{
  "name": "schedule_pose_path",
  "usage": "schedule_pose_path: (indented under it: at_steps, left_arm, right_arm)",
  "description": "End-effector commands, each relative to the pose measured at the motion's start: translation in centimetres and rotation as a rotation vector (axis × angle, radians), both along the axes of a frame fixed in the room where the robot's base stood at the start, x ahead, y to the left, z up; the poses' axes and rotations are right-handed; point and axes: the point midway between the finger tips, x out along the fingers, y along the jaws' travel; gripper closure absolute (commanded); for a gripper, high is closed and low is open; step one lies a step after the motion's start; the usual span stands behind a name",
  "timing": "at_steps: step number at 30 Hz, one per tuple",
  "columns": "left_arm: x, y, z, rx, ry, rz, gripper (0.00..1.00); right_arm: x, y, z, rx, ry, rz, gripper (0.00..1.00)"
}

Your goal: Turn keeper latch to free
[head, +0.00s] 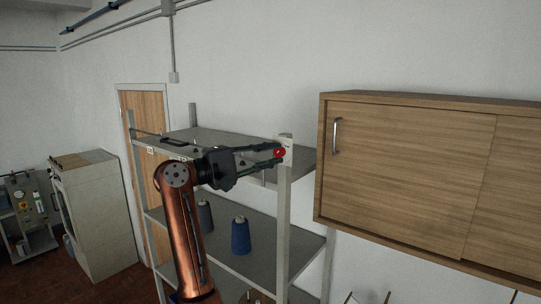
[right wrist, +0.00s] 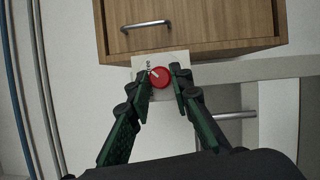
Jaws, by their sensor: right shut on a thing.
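The keeper latch is a round red knob (head: 280,152) on a pale plate at the top of the shelf's front post. In the right wrist view the red knob (right wrist: 160,78) sits on the pale plate (right wrist: 175,58), with a light mark at its upper left and small dark lettering beside it, too small to read surely. My right gripper (head: 277,155) reaches the knob from the left. Its green fingers (right wrist: 164,76) are closed on the knob, one on each side. My left gripper is not in view.
A wooden wall cabinet (head: 410,170) with a metal handle hangs just right of the post. A pale cabinet (head: 95,215) stands at the far left.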

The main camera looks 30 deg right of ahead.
Motion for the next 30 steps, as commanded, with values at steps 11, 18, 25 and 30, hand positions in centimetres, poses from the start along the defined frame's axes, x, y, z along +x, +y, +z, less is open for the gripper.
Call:
schedule_pose_path:
  at_steps: [11,18,25,30]
  left_arm:
    - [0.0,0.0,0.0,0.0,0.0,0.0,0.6]
    - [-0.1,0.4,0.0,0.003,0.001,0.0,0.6]
    - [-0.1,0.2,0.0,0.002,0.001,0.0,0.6]
    - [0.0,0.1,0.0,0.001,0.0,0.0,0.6]
  right_arm:
    - [0.0,0.0,0.0,0.0,0.001,0.0,0.63]
    - [0.0,0.1,0.0,0.0,0.001,0.0,0.63]
    - [0.1,2.7,-0.1,-0.003,0.003,0.003,0.63]
    - [0.1,6.3,-0.3,-0.002,0.002,0.004,0.63]
